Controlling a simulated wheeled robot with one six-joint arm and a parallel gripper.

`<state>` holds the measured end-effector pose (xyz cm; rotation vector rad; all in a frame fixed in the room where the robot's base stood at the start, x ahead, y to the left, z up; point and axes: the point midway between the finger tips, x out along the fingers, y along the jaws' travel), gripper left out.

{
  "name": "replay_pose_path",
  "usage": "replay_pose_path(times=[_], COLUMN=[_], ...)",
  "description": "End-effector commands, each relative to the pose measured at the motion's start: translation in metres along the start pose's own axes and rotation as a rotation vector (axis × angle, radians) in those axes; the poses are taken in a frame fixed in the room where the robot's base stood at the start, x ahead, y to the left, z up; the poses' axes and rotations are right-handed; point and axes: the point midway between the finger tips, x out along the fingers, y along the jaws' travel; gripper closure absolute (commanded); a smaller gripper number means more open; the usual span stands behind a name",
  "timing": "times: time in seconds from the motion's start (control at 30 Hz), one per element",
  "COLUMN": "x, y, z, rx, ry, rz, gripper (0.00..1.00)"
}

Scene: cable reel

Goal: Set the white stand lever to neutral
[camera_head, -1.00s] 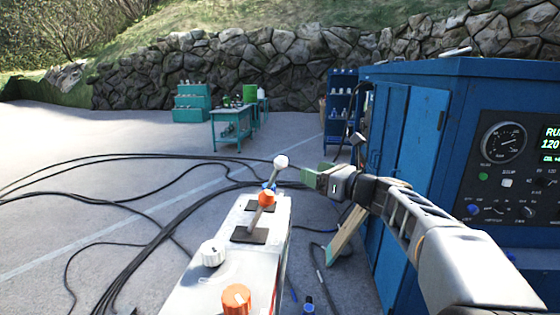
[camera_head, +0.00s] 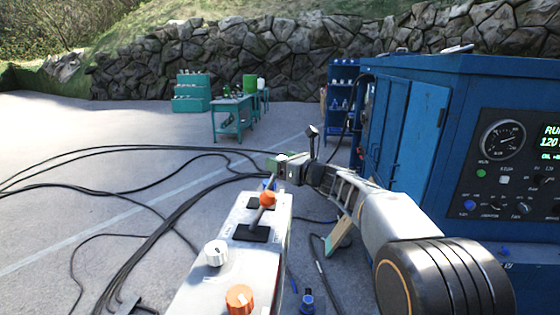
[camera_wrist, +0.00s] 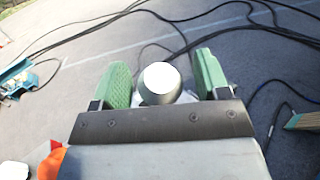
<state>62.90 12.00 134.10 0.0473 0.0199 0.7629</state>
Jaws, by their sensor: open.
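The white lever knob (camera_wrist: 159,82) stands between the green pads of my gripper (camera_wrist: 163,74) in the wrist view. The gripper is open, with a pad on either side of the knob. A visible gap lies on the right; contact on the left I cannot tell. In the head view my gripper (camera_head: 280,162) is at the far end of the stand (camera_head: 238,268) and mostly hides the white knob. The orange-knobbed lever (camera_head: 267,199) leans nearer on the same stand. Its knob also shows in the wrist view (camera_wrist: 50,163) at lower left.
A white dial (camera_head: 215,253) and an orange dial (camera_head: 240,298) sit on the near part of the stand. A blue machine cabinet (camera_head: 410,130) stands close on the right. Black cables (camera_head: 150,215) cross the ground at left. Teal tables (camera_head: 232,115) stand far back.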

Motion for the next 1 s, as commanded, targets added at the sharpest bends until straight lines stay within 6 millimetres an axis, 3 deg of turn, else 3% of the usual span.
replay_pose_path(times=[0.17, 0.83, 1.0], x=[0.0, -0.0002, 0.009], y=[0.0001, 0.0, 0.0074], z=[-0.0001, 0.0001, 0.0033], rx=[0.0, 0.0, -0.001], ry=[0.0, 0.0, -0.003], rz=[0.0, 0.0, 0.005], gripper=[0.33, 0.97, 0.98])
